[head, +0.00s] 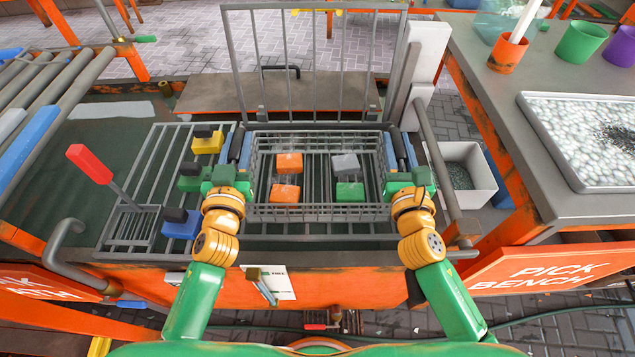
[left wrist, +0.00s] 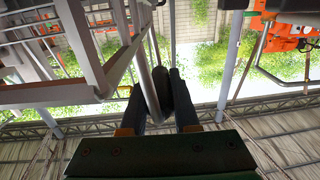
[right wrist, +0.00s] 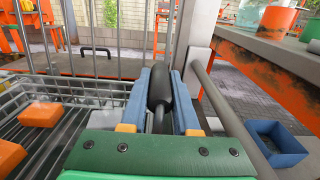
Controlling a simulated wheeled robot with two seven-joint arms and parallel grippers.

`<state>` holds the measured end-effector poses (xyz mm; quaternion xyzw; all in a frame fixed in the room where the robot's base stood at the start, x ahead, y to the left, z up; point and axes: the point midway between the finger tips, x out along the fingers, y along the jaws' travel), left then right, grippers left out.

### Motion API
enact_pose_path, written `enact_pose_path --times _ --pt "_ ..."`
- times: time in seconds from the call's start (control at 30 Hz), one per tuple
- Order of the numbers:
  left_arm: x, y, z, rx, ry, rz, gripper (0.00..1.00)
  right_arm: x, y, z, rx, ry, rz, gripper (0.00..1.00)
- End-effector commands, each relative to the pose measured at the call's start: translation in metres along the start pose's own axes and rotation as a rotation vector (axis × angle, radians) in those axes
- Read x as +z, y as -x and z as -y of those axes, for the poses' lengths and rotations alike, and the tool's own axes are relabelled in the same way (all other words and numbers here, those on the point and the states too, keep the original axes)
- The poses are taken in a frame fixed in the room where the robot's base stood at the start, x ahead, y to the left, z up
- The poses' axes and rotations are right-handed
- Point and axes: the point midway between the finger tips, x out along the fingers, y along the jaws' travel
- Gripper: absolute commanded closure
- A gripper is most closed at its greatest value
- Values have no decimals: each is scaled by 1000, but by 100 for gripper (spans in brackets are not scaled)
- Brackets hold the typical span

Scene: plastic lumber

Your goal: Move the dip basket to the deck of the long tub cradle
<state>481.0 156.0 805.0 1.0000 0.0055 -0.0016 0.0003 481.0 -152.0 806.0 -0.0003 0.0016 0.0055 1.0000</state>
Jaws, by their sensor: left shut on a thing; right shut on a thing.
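The dip basket (head: 318,212) is a grey wire basket in the middle of the head view, with two orange blocks, a grey block and a green block inside. My left gripper (head: 238,152) is shut on its left black handle, which shows between the fingers in the left wrist view (left wrist: 163,92). My right gripper (head: 402,152) is shut on the right black handle, seen in the right wrist view (right wrist: 159,88). The basket looks level over a grey slatted deck (head: 150,172), which I take for the cradle. Whether it touches the slats I cannot tell.
Yellow, green and blue blocks (head: 182,224) with black knobs stand left of the basket. A tall wire frame (head: 312,50) stands behind. The pick bench (head: 480,100) and a white bin (head: 482,178) are at right.

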Motion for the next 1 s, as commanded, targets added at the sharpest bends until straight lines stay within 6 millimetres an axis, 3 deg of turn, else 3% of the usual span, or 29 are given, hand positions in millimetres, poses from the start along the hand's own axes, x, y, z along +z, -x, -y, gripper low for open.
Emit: enact_pose_path --times 0.03,0.07,0.13,0.17,0.5,0.8,1.0 --pt "7 0 0 1 0 -4 100 -7 0 0 2 0 4 100" --pt "4 0 0 1 0 0 63 -4 0 0 1 0 0 63" --pt "3 0 0 0 0 1 44 -3 0 0 1 0 -1 44" --pt "2 0 0 0 0 1 41 -3 0 0 1 0 -1 41" --pt "3 7 0 0 1 1 41 -2 0 0 0 0 -1 41" --pt "4 83 0 -2 5 6 41 -2 0 0 0 0 -1 41" --pt "3 115 0 -2 3 3 41 -2 0 0 0 0 -1 41"
